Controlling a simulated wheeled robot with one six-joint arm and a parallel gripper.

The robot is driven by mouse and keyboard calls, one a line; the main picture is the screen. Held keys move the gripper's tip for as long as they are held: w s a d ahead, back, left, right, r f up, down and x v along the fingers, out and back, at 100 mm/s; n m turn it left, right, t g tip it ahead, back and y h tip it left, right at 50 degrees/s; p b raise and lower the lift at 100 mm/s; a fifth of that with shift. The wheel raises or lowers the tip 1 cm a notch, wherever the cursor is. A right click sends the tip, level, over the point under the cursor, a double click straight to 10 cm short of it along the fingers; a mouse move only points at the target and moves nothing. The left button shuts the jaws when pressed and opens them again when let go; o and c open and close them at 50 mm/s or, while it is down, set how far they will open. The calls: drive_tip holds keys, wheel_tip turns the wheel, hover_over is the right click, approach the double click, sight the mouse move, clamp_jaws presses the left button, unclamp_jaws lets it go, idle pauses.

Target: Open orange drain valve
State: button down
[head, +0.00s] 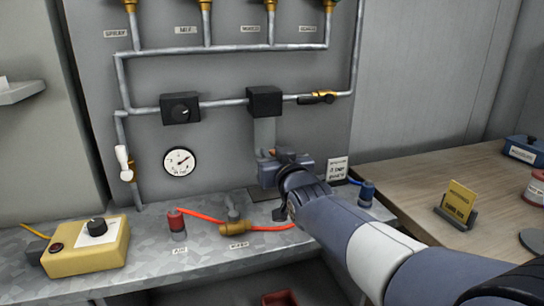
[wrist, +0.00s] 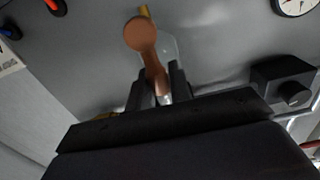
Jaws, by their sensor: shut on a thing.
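The orange drain valve shows in the wrist view as an orange-brown lever with a round knob (wrist: 140,34). Its stem runs down between the two dark fingers of my gripper (wrist: 161,84), which is shut on it. In the head view my gripper (head: 268,168) is at the wall panel, below the black box on the pipe. Only a small orange bit of the valve (head: 271,152) shows there; my gripper and wrist hide the rest.
A black box (head: 264,101) and a black knob box (head: 180,108) sit on the pipe above, with a round gauge (head: 179,161) at left. A yellow control box (head: 88,246) and an orange hose (head: 205,216) are on the metal bench. A wooden table (head: 410,180) stands at right.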

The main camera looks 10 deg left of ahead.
drive_tip(key=c, duration=1.3)
unclamp_jaws()
drive_tip(key=shift+d, duration=0.1)
drive_tip(key=v, duration=1)
drive_tip(key=shift+s+d, duration=0.15)
drive_tip(key=shift+s, duration=0.2)
drive_tip(key=shift+w, duration=0.15)
drive_tip(key=x, duration=1)
drive_tip(key=shift+w+a, duration=0.25)
